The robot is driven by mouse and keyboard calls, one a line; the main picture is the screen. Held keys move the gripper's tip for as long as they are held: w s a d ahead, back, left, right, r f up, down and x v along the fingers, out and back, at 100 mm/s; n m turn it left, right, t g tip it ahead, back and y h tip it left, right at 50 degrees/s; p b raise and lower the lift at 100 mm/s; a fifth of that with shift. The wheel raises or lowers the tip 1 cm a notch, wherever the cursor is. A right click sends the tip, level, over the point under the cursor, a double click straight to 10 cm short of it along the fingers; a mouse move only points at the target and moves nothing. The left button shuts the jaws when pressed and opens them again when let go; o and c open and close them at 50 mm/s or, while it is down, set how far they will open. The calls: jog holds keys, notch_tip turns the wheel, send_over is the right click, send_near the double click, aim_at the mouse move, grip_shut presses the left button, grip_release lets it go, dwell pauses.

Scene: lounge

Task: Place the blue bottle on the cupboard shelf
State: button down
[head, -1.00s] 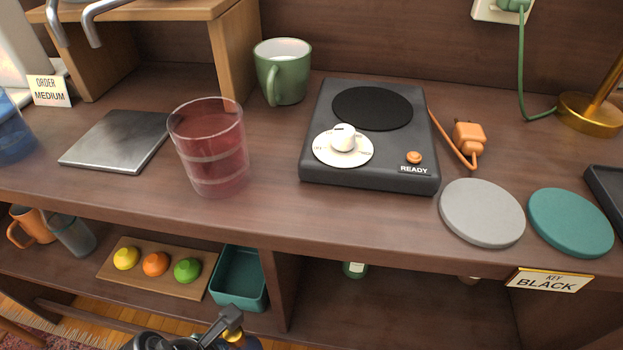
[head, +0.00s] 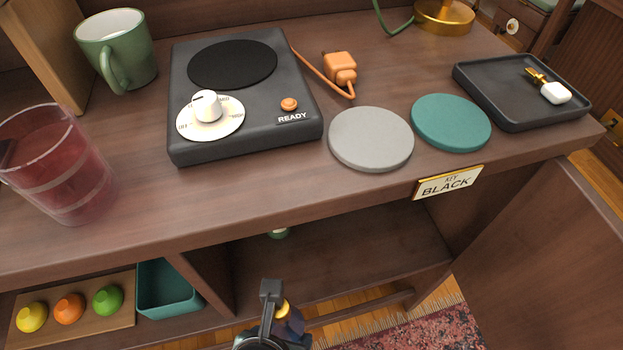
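My gripper (head: 272,298) is at the bottom middle of the head view, in front of the lower shelves and seen from above. A dark blue thing with a yellow top, which looks like the blue bottle (head: 291,326), is at its fingers and mostly hidden by them and the frame edge. It has kept its place at the fingers, so the gripper appears shut on it. The cupboard shelf (head: 365,245) is the open compartment under the counter, right of a divider. A small green and white thing (head: 278,233) stands at its back, mostly hidden by the counter.
An open door panel (head: 555,255) stands right of the compartment. Left of the divider are a teal bin (head: 168,290) and a board with coloured fruit-like pieces (head: 70,308). The counter above holds a hot plate (head: 245,100), coasters, a tray (head: 520,100) and a red glass (head: 60,170).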

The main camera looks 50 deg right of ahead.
jog(key=shift+w+d+f, duration=0.6)
jog(key=shift+w+d, duration=0.7)
jog(key=shift+d, duration=1)
jog(key=shift+w+d+f, duration=0.6)
jog(key=shift+w+d, duration=0.7)
jog(key=shift+d, duration=1)
jog(key=shift+w+d+f, duration=0.6)
jog(key=shift+w+d, duration=0.7)
jog(key=shift+d, duration=1)
jog(key=shift+r, duration=0.1)
grip_release()
jog(key=shift+a, duration=0.1)
